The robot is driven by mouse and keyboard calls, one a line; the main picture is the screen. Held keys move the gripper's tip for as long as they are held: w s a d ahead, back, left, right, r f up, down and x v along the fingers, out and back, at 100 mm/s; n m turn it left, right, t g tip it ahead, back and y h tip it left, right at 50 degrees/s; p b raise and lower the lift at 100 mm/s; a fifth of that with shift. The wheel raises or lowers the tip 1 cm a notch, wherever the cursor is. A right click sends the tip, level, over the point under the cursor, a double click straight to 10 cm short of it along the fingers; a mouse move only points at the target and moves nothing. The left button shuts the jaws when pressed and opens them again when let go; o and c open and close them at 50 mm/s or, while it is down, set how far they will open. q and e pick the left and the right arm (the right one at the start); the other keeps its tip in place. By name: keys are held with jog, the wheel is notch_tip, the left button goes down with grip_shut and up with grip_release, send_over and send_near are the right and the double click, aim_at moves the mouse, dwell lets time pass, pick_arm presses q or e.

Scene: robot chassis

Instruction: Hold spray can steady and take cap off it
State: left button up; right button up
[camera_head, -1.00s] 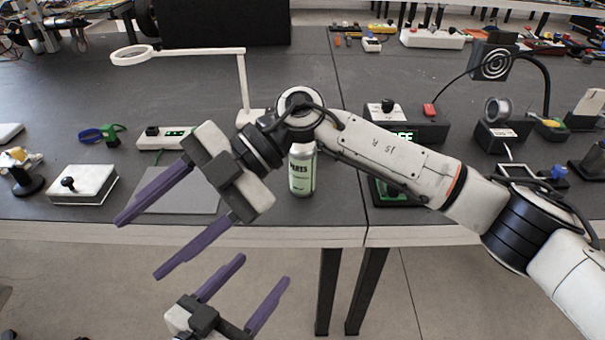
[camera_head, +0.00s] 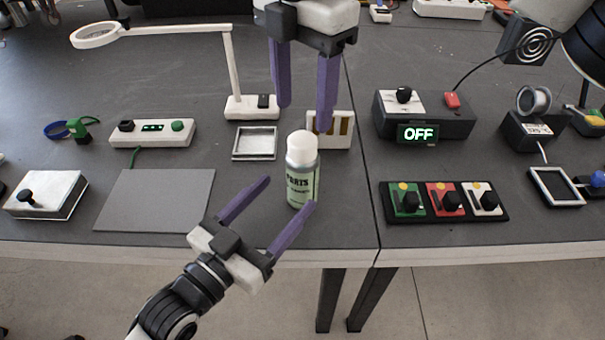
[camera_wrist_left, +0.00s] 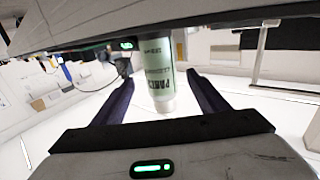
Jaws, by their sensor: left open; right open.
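The spray can (camera_head: 301,188) stands upright near the table's front edge, pale green with dark lettering. Its whitish cap (camera_head: 302,144) is on top. My left gripper (camera_head: 290,192) is open, its purple fingers reaching toward the can from the lower left, with the fingertips around the can's near side. In the left wrist view the can (camera_wrist_left: 158,72) appears upside down between the two fingers, with a gap on each side. My right gripper (camera_head: 304,117) is open, its fingers pointing down above and behind the cap; neither finger visibly touches it.
A small square tray (camera_head: 237,155) and a white box with slots (camera_head: 341,128) stand behind the can. A grey mat (camera_head: 155,200) lies to the left. A three-switch panel (camera_head: 445,202) and an OFF display box (camera_head: 440,115) stand to the right.

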aim_at(303, 139)
pick_arm(q)
jog(key=x, duration=0.6)
jog(key=shift+w+d, duration=0.25)
jog(key=shift+w, duration=0.05)
jog(key=c, duration=1.6)
pick_arm(e)
jog(key=shift+o, duration=0.7)
jog(key=n, duration=0.2)
jog(key=r+n, duration=0.1)
jog(key=n, duration=0.2)
jog(key=shift+a, duration=0.1)
jog(key=n, duration=0.3)
jog(key=r+n, duration=0.1)
jog(key=n, duration=0.2)
jog(key=shift+r, duration=0.1)
notch_tip(303, 139, down, 10)
jog(key=n, duration=1.1)
jog(key=shift+n, duration=0.3)
